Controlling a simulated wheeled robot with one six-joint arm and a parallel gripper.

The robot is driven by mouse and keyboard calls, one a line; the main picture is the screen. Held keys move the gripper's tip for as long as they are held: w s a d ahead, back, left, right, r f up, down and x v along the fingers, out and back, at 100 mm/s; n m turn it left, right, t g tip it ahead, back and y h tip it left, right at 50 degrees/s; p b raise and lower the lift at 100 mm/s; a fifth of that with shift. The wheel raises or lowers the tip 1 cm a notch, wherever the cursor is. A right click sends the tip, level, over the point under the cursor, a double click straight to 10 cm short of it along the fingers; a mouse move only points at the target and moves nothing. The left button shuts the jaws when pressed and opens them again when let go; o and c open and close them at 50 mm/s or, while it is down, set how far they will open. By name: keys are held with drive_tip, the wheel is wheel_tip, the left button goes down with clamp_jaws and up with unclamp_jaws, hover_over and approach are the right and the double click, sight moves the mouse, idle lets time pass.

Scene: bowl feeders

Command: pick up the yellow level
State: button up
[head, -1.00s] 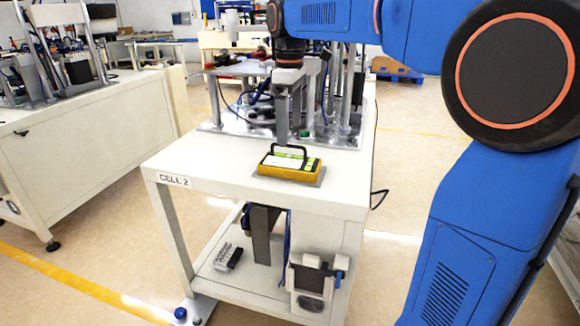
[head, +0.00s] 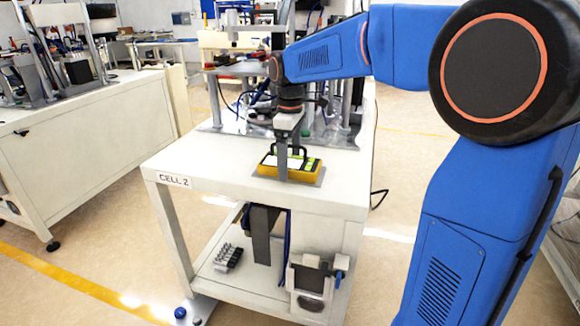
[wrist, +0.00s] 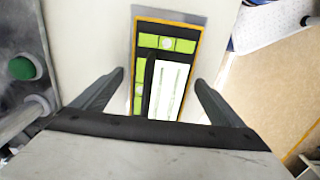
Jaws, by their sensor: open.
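The yellow level (head: 267,171) lies on a grey plate near the front edge of the white table marked CELL 2. It has a green and white top face and a black handle. In the wrist view the level (wrist: 181,45) lies lengthwise between the fingers, with its near end hidden by my gripper. My gripper (head: 291,172) points down over the level and partly hides it in the head view. In the wrist view my gripper (wrist: 160,82) is open, with one finger on each side of the level. I cannot tell whether the fingers touch it.
The white table (head: 220,170) is bare to the left of the level. Metal posts and a fixture plate (head: 225,139) stand behind it. A lower shelf (head: 222,280) carries several small parts. Another white bench (head: 90,145) stands at left.

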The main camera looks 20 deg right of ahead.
drive_tip(key=shift+f, duration=0.1)
drive_tip(key=shift+c, duration=0.3)
drive_tip(key=c, duration=1.6)
